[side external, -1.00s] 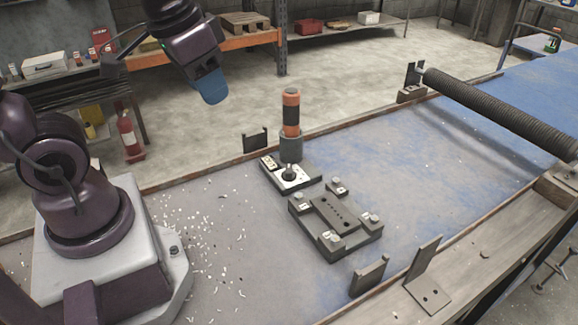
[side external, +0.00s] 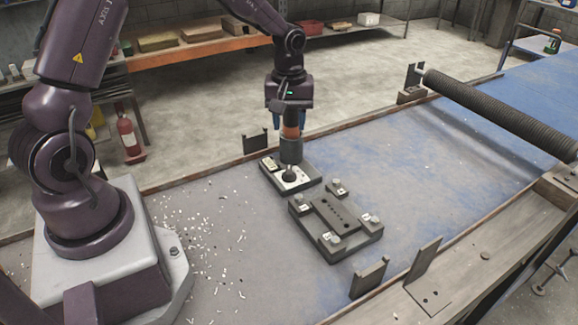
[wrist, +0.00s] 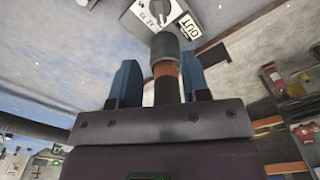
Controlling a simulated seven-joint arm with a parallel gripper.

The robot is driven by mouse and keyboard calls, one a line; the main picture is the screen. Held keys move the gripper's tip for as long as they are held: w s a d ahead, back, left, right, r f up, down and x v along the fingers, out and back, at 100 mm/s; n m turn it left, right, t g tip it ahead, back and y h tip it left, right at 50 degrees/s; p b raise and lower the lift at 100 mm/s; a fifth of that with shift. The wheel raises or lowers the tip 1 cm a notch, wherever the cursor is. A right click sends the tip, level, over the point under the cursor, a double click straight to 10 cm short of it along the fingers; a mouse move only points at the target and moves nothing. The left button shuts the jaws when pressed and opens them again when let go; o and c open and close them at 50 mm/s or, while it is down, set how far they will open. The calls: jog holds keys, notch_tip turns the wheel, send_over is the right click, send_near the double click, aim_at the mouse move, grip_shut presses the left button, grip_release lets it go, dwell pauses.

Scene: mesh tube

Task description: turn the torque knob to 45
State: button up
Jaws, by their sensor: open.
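The torque driver (side external: 291,150), with an orange and black handle and a grey collar, stands upright on a small base plate (side external: 307,179). A dark knob (side external: 289,175) sits on the white dial face of that plate. My gripper (side external: 289,122) is over the driver's handle, pointing down, with its blue fingers apart on either side. In the wrist view the open blue fingers (wrist: 158,85) flank the orange handle band (wrist: 166,70), with visible gaps. The knob also shows in the wrist view (wrist: 160,12). The number at its pointer is too small to read.
A dark fixture block (side external: 335,220) with corner posts sits just in front of the base plate. A ribbed roller (side external: 495,110) lies across the bench at the right. Upright brackets stand along the bench edges. Small white chips litter the bench near my base.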

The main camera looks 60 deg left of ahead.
aim_at(289, 170)
notch_tip(289, 170, down, 13)
jog(key=shift+r, duration=0.1)
dwell(0.4)
grip_shut()
